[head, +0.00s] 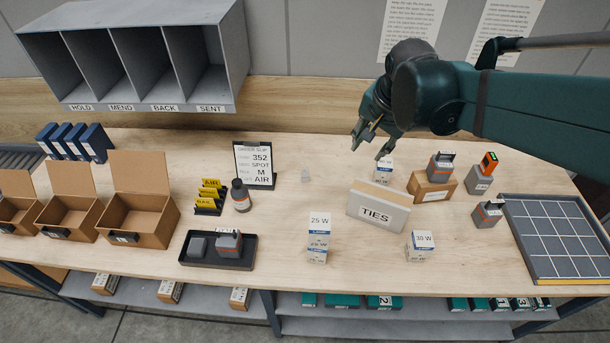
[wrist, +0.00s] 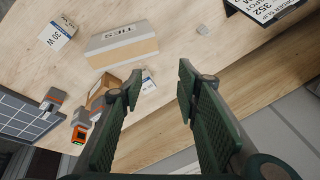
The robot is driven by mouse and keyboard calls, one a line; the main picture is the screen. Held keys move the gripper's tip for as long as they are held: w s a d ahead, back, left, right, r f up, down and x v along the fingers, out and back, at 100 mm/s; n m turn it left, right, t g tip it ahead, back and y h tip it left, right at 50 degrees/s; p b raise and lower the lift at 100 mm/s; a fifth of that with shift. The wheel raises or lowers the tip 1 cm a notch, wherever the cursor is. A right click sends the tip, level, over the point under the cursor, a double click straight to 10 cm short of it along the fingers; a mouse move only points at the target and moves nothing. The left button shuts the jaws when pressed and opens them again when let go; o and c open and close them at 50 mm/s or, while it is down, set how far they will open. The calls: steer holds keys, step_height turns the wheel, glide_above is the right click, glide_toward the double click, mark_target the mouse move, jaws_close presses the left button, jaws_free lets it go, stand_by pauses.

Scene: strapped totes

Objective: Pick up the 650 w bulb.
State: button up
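No label reading 650 W is legible. A small white and blue bulb box (head: 384,168) stands behind the TIES box (head: 378,212); its print is too small to read. In the wrist view this small box (wrist: 148,82) shows just beside the left fingertip, partly hidden. A box marked 25 W (head: 319,222) sits on top of another box (head: 317,257) whose label is unclear. A box marked 30 W (head: 420,246) stands at the front right. My gripper (head: 371,141) is open and empty, above and slightly behind the small box; its spread fingers (wrist: 160,80) show in the wrist view.
A brown carton (head: 432,190) with a grey device on it stands right of the small box, near other devices (head: 487,213). A gridded tray (head: 556,240) lies far right. A sign (head: 254,165), black tray (head: 217,250) and open cartons (head: 137,215) are left.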

steer(key=w+a+f+m+g, duration=0.2)
steer(key=w+a+f+m, duration=0.3)
steer(key=w+a+f, duration=0.5)
steer(key=m+g+b, duration=0.1)
steer(key=m+g, duration=0.1)
steer(key=m, duration=0.2)
glide_above(305, 169)
steer(key=shift+h, duration=0.3)
steer(key=f, duration=1.1)
steer(key=shift+w+d+f, duration=0.25)
steer(key=shift+a+f, duration=0.15)
steer(key=shift+f, duration=0.2)
steer(key=shift+f, duration=0.1)
steer(key=shift+f, duration=1.2)
steer(key=shift+w+a+f, duration=0.1)
steer(key=shift+f, duration=2.5)
